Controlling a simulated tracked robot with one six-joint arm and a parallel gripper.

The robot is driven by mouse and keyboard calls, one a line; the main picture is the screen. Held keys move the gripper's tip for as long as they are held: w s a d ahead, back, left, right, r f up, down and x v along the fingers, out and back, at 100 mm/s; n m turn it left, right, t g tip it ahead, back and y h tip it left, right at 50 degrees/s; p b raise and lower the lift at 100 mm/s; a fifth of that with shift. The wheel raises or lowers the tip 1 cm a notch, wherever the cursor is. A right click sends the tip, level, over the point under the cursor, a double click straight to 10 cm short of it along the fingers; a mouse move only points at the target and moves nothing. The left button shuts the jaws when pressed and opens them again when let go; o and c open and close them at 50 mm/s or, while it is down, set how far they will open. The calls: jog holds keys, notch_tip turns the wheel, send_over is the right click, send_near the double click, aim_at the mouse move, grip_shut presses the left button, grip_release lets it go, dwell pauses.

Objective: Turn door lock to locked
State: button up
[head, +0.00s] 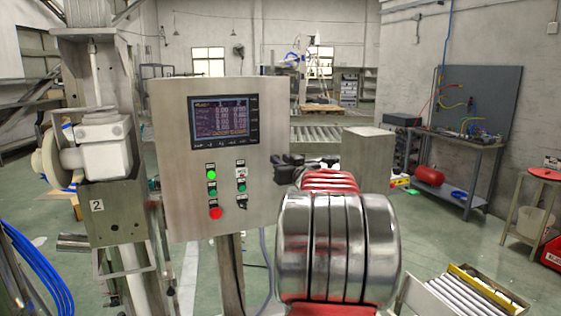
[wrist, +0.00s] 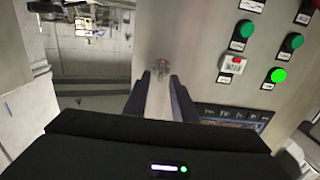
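A small round metal fitting (wrist: 161,69), seemingly the door lock, sits on the bare grey face of the control cabinet (head: 180,120) in the wrist view. Its turn position is too small and blurred to read. My gripper (wrist: 162,84) has its two dark fingers apart, one on either side of the line to the fitting, which shows just beyond the fingertips. I cannot tell whether they touch it. In the head view my gripper (head: 279,167) is at the cabinet's right edge, and the fitting cannot be made out there.
The cabinet carries a screen (head: 223,119), green buttons (head: 211,175), a red button (head: 215,213) and a black selector (head: 241,204). A grey column (head: 105,225) stands left of it. A plain metal box (head: 367,155) and conveyor rollers (head: 315,134) stand behind.

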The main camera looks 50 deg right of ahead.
jog(key=shift+w+d, duration=0.15)
jog(key=shift+w, duration=0.2)
grip_shut()
